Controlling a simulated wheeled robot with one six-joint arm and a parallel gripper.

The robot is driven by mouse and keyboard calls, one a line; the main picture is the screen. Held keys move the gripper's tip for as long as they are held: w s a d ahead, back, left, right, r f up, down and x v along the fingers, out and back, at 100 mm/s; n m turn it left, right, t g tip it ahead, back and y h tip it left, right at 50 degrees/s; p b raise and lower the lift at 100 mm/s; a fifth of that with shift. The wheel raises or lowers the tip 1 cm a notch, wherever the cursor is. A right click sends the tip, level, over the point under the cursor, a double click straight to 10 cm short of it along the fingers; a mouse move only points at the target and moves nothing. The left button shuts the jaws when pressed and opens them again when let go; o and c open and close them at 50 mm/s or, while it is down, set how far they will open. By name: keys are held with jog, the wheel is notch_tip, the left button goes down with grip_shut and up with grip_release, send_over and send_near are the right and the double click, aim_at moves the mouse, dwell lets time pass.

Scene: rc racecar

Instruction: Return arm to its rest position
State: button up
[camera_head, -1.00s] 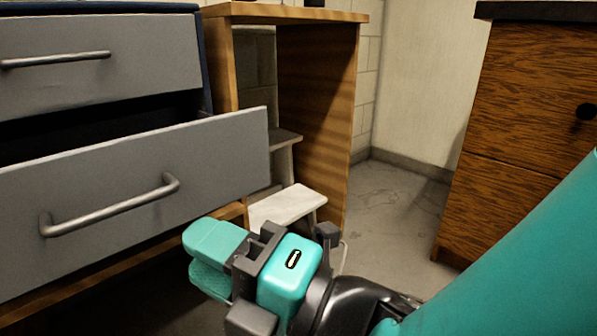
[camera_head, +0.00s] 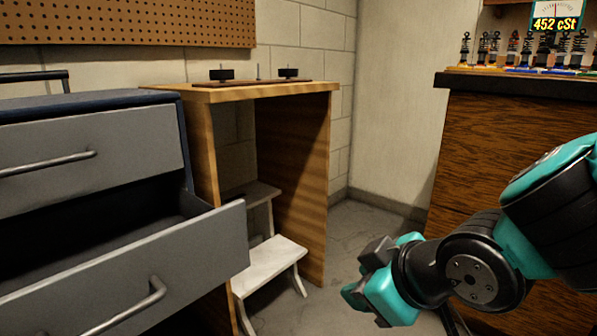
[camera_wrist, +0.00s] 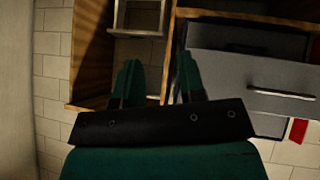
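My gripper (camera_head: 362,292) is at the lower right in the head view, clear of the furniture and turned partly away, with my teal and black arm behind it at the right. In the wrist view the two teal fingers of my gripper (camera_wrist: 157,85) stand apart with nothing between them, so it is open and empty. The grey drawer cabinet (camera_head: 90,150) is at the left in the head view, with its lower drawer (camera_head: 130,275) pulled out. It also shows at the right in the wrist view (camera_wrist: 230,70).
A wooden bench (camera_head: 318,190) with small black parts on top stands beside the cabinet, with a white step stool (camera_head: 270,262) under it. A brown wooden cabinet (camera_head: 470,160) at the right carries several shock absorbers (camera_head: 513,48). Bare floor (camera_head: 350,235) lies between.

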jog(key=s+d+r+m+g+p, duration=0.4)
jog(key=s+d+r+g+p, duration=0.2)
jog(key=s+r+g, duration=0.45)
notch_tip(320, 180, up, 36)
jog(key=s+t+p, duration=0.2)
jog(key=t+p, duration=0.1)
jog(key=p, duration=3.3)
jog(key=shift+h+p, duration=0.35)
jog(key=shift+h, duration=0.05)
jog(key=shift+f, duration=0.15)
